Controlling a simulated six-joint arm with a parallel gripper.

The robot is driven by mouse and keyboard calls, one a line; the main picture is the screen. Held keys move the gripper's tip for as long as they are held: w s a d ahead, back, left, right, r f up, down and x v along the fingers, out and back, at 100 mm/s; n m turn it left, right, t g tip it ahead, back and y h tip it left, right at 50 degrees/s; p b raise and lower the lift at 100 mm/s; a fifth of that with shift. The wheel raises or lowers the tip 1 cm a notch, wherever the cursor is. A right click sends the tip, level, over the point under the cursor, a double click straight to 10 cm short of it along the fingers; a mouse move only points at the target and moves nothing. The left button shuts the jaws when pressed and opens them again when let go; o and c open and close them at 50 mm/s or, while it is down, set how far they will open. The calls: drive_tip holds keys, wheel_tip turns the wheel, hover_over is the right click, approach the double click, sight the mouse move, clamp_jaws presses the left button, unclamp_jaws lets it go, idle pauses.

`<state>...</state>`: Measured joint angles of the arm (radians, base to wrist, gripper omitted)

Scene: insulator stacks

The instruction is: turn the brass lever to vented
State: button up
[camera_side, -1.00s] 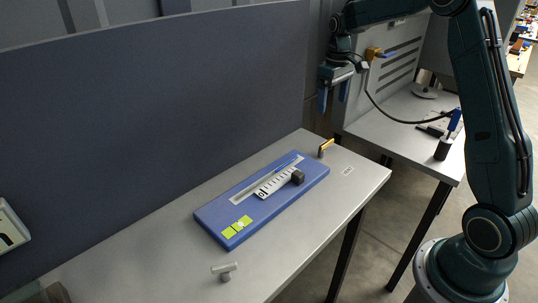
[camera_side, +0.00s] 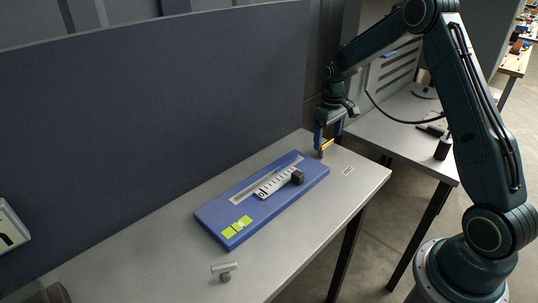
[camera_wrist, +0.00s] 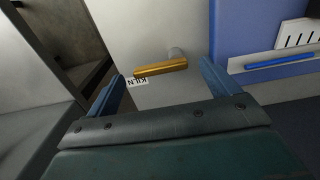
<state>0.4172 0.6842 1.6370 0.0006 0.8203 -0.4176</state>
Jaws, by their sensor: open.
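The brass lever (camera_side: 327,145) stands on a short grey post at the far right part of the table, beyond the blue board. In the wrist view the brass lever (camera_wrist: 160,68) lies roughly crosswise, its right end at the post. My gripper (camera_side: 328,137) is low over the lever, fingers pointing down. In the wrist view my gripper (camera_wrist: 162,76) is open, with one blue finger toward each end of the lever. Nothing is held. I cannot tell whether the fingers touch the lever. A printed label (camera_wrist: 137,81) sits beside it, partly covered, seemingly reading KILN.
A blue board (camera_side: 215,214) with a scale strip, a dark block (camera_side: 298,178) and yellow-green squares (camera_side: 236,227) lies left of the lever. A pale T-shaped handle (camera_side: 225,268) stands nearer the front. A dark blue partition (camera_side: 150,130) runs behind the table.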

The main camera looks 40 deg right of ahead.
drive_tip(key=shift+f, duration=0.6)
drive_tip(key=shift+c, duration=0.5)
drive_tip(key=c, duration=0.9)
